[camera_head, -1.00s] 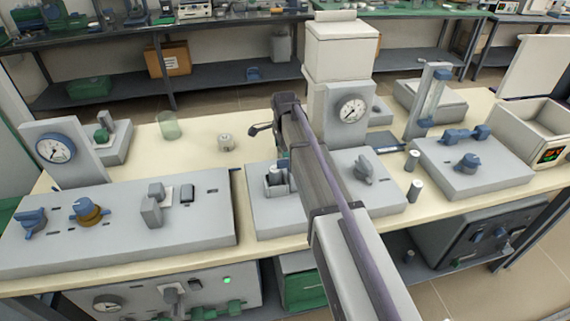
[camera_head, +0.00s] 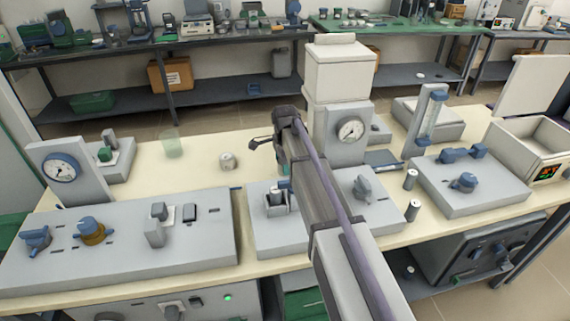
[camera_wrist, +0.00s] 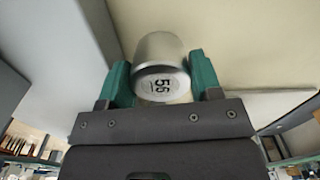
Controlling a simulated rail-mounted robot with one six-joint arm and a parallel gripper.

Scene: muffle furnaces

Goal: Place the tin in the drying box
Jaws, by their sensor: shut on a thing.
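In the head view my arm hides the held tin and most of the gripper, over the middle of the bench. What looks like the drying box (camera_head: 527,145) is a white open-topped box at the right, with its lid raised and a lit display on its front. It stands well to the right of my gripper.
Another small tin (camera_head: 228,162) stands near a clear glass (camera_head: 173,145) on the bench. A white tower with a dial (camera_head: 351,130) stands just right of my arm. A flow-tube stand (camera_head: 428,120), a grey control panel (camera_head: 470,185) and two small cylinders (camera_head: 411,179) lie nearer the box.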

